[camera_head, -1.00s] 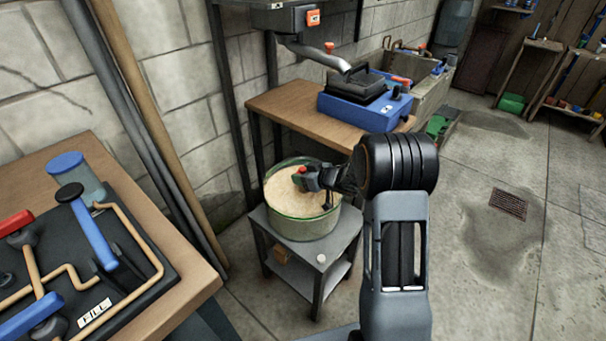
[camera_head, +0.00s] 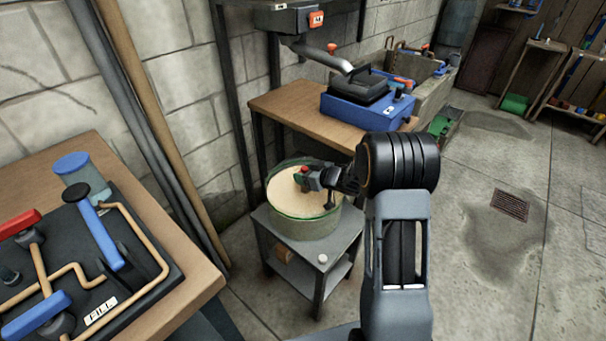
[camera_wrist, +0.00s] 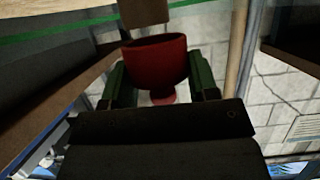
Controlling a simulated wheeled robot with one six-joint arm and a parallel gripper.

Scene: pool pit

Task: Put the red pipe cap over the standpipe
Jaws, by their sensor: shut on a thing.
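My gripper (camera_head: 312,178) is over the round green-rimmed tub (camera_head: 300,226) of pale, sand-like material in the head view. It is shut on the red pipe cap (camera_head: 304,170), of which only a small red part shows there. In the wrist view the cap (camera_wrist: 155,62) is a dark red cup, held between the two green fingers. A smaller red part shows below it. A brown-red cylindrical piece (camera_wrist: 145,11) shows above the cap at the top edge; I cannot tell whether it is the standpipe. No standpipe can be made out in the head view.
The tub stands on a grey shelf stand (camera_head: 331,251) with a small white round thing (camera_head: 322,258). A wooden table with a black pipe board (camera_head: 150,290) is at left. A bench (camera_head: 285,108) with a blue machine (camera_head: 366,110) is behind. Floor at right is clear.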

